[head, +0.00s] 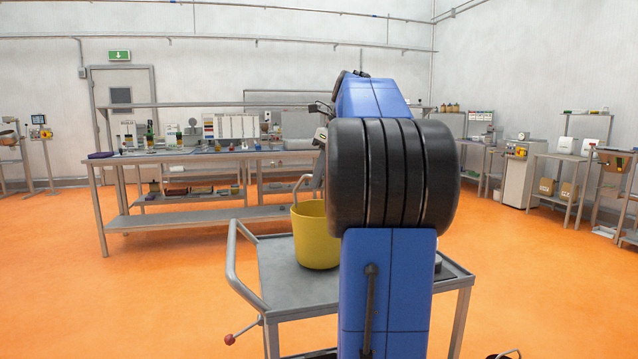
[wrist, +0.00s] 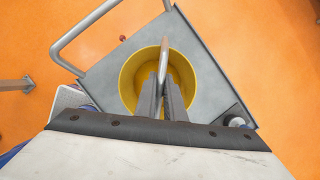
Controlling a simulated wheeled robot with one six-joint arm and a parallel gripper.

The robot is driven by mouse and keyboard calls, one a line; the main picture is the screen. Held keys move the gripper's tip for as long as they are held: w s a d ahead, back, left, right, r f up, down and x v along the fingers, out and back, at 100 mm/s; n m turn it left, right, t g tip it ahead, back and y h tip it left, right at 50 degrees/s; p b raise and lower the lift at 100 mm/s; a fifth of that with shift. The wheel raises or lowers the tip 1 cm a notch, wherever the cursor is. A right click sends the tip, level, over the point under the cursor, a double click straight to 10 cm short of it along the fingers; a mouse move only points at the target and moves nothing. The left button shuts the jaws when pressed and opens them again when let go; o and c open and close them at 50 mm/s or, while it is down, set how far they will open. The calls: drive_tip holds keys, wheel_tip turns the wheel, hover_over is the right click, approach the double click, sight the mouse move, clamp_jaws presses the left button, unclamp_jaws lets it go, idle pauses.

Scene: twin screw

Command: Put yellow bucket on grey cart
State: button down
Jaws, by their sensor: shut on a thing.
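The yellow bucket (head: 314,240) is at the grey cart's top, left of my blue arm in the head view; the arm hides its right side. In the wrist view the bucket (wrist: 126,84) is seen from above, with its grey handle (wrist: 164,58) raised between my fingers. My gripper (wrist: 166,86) is shut on the handle. The grey cart (head: 285,292) has a flat top and a bent push rail on the left; its top also shows in the wrist view (wrist: 205,80). I cannot tell whether the bucket's base touches the top.
A long workbench (head: 200,158) with tools stands behind the cart. More benches and machines (head: 516,170) line the right wall. The orange floor (head: 150,290) is clear on the left.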

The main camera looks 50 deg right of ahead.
drive_tip(key=shift+f, duration=0.55)
drive_tip(key=c, duration=1.8)
unclamp_jaws()
drive_tip(key=shift+c, duration=0.2)
drive_tip(key=v, duration=1.2)
